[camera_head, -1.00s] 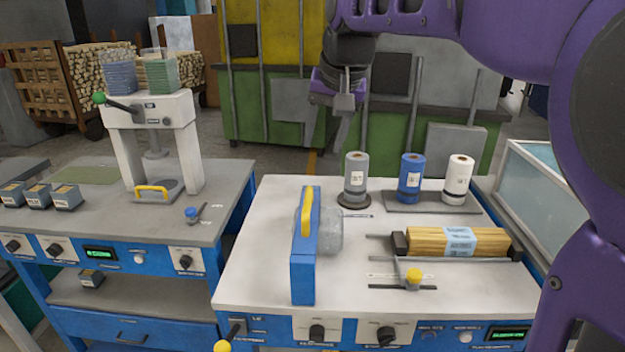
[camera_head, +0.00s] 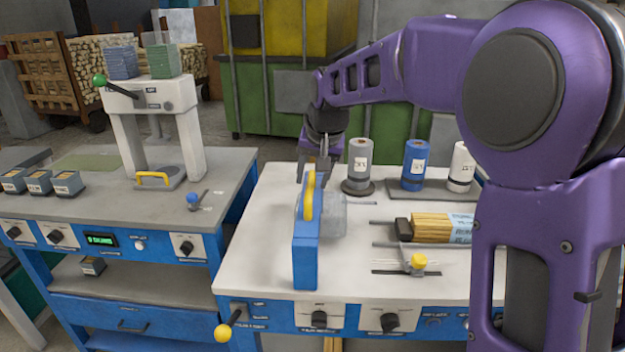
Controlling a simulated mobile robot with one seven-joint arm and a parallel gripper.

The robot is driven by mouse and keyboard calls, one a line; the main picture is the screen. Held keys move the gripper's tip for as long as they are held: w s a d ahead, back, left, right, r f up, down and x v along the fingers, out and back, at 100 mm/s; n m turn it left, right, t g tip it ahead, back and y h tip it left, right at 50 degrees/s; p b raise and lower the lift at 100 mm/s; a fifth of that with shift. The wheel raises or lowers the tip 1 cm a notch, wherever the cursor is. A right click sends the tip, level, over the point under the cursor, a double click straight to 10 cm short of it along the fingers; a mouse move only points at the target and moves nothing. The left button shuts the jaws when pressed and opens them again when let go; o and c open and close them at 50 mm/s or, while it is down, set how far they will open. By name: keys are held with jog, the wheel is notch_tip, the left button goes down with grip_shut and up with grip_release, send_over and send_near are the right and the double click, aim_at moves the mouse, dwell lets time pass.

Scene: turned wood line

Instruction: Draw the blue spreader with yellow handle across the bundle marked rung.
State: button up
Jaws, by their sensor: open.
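The blue spreader (camera_head: 306,258) stands upright on the white bench, left of its middle, with its yellow handle (camera_head: 310,196) along the top. A clear film roll (camera_head: 333,216) sits at its right side. My gripper (camera_head: 312,172) is open, pointing down, at the far upper end of the yellow handle; I cannot tell whether its fingers are around the handle. The bundle of wooden rods (camera_head: 430,226) lies on the bench to the right with a pale blue label band.
Grey (camera_head: 359,162), blue (camera_head: 414,163) and white (camera_head: 462,166) rolls stand behind the bundle. A yellow-knobbed slider (camera_head: 418,262) lies in front of the bundle. A white press (camera_head: 150,110) stands on the left bench. The bench between spreader and bundle is mostly clear.

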jog(key=shift+w+f, duration=0.1)
jog(key=shift+f, duration=0.1)
grip_shut()
dwell(1.4)
